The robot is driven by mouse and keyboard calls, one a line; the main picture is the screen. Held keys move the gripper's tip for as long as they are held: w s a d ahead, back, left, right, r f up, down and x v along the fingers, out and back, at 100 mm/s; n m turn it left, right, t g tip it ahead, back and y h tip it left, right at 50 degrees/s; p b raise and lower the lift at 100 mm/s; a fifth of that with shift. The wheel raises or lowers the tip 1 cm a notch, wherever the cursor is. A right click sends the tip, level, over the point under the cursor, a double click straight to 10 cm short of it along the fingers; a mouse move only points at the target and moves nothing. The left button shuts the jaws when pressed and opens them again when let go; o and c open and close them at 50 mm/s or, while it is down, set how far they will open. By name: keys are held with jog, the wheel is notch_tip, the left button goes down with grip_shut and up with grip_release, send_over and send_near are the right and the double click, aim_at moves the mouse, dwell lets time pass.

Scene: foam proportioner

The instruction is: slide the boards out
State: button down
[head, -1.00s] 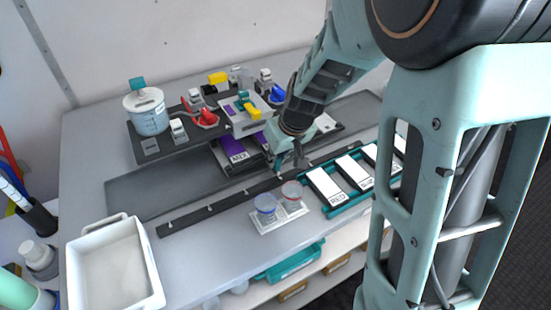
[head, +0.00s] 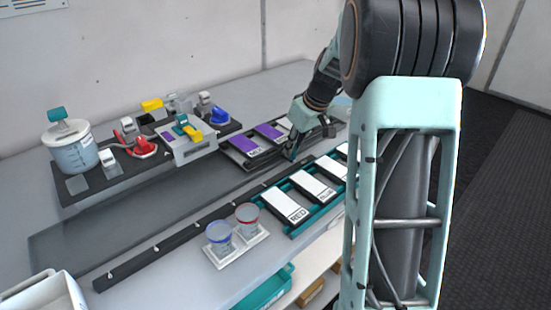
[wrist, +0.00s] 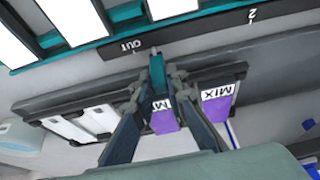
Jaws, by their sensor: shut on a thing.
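A dark tray (head: 240,162) carries boards; two have purple tops marked MIX (head: 252,145). In the wrist view the tray (wrist: 75,98) also shows white boards (wrist: 68,128) at left and purple MIX boards (wrist: 218,103) at right. My gripper (head: 291,153) is at the tray's near side. In the wrist view my gripper (wrist: 157,88) is shut on an upright teal handle (wrist: 157,72), close to the OUT mark on the dark rail (wrist: 205,35). My fingers partly cover one purple board.
The foam machine (head: 187,145) with its yellow and teal lever stands left of the tray. A teal rack (head: 295,228) with white boards marked RED and BLUE lies in front of the rail. Two cups (head: 220,238) stand near the front edge. Bare counter lies left of the rail.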

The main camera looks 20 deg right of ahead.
jog(key=shift+w+d, duration=0.35)
jog(key=shift+d, duration=0.35)
jog(key=shift+w+d, duration=0.3)
jog(key=shift+d, duration=0.4)
jog(key=shift+r, duration=0.1)
jog(key=c, duration=1.9)
grip_release()
jog(key=shift+d, duration=0.15)
jog(key=shift+c, duration=0.2)
jog(key=v, duration=1.2)
jog(key=shift+w, duration=0.15)
